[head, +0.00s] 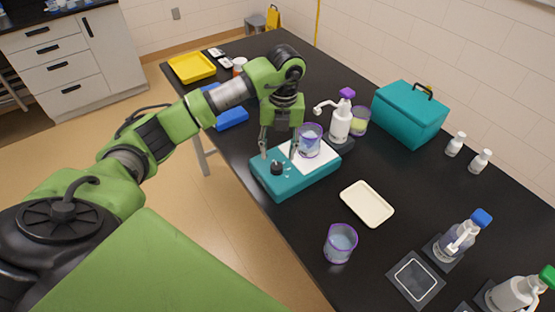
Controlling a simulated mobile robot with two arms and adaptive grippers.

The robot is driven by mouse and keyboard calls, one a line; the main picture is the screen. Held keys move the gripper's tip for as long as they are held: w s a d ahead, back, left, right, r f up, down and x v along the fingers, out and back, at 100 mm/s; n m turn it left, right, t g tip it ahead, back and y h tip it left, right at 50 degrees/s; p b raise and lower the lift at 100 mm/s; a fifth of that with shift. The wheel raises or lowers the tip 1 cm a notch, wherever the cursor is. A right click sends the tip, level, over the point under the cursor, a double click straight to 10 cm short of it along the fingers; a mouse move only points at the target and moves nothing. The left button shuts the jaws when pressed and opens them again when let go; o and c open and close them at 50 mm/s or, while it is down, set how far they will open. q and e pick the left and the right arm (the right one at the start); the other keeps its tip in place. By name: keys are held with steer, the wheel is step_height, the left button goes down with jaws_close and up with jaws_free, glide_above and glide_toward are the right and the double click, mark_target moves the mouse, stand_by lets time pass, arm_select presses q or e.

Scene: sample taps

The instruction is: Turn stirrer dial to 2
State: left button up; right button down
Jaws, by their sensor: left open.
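The teal stirrer (305,182) stands on the black bench near its left edge. Its black dial (276,168) sits on the front left part of the top, with small pale marks beside it. A clear beaker with a purple rim (309,141) stands on the stirrer's white plate (294,160). My left gripper (279,153) points down over the stirrer, its fingers apart, one on each side of the dial in the picture. I cannot tell whether the fingers touch the dial. My right gripper is not in view.
A white bottle with a purple cap (341,117) stands close behind the stirrer. A teal box (410,113) is at the back. A cream tray (367,204) and a beaker of bluish liquid (340,243) are to the right. A blue tray (232,117) lies behind my arm.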

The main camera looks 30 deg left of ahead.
mark_target(277, 166)
arm_select(q)
steer(key=shift+a+f+p, duration=0.1)
steer(key=shift+f+p, duration=0.45)
steer(key=shift+f, duration=2.15)
steer(key=c, duration=1.1)
